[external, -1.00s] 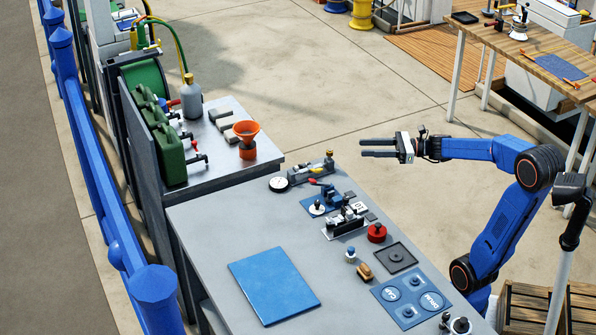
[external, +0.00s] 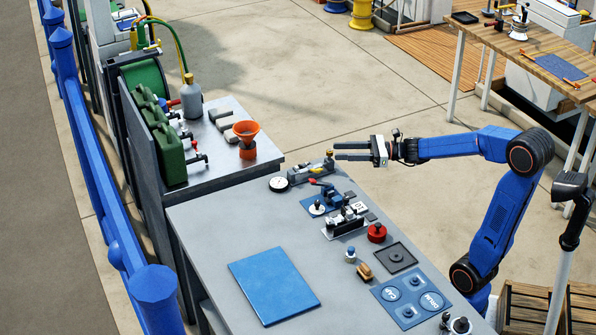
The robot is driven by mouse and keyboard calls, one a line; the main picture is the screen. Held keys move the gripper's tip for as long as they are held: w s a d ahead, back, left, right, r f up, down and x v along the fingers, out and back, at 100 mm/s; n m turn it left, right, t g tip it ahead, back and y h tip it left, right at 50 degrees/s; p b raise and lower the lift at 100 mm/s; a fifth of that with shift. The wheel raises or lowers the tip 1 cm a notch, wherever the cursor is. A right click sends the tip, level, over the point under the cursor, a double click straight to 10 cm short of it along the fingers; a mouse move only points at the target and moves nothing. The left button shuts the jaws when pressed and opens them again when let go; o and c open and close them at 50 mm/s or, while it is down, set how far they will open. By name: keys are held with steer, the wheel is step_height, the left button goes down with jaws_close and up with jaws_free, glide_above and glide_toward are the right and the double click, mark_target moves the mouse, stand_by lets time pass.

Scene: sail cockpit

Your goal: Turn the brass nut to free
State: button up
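The small brass nut (external: 329,154) sits on the right end of a grey fitting (external: 312,168) at the far edge of the grey workbench. My gripper (external: 338,151) reaches in from the right, with its two dark fingers pointing left. The fingers are apart, with a gap between them and nothing visible in it. The fingertips appear just right of the nut in this view. I cannot tell their depth or height relative to it.
A white round gauge (external: 279,184) lies left of the fitting. A blue-based device with a red lever (external: 320,184), a red knob (external: 377,232) and a dark tray (external: 397,256) stand nearer. A blue mat (external: 273,285) covers part of the otherwise clear left bench.

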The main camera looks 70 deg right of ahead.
steer(key=x, duration=0.8)
steer(key=shift+w, duration=0.3)
steer(key=shift+c, duration=0.3)
jaws_close()
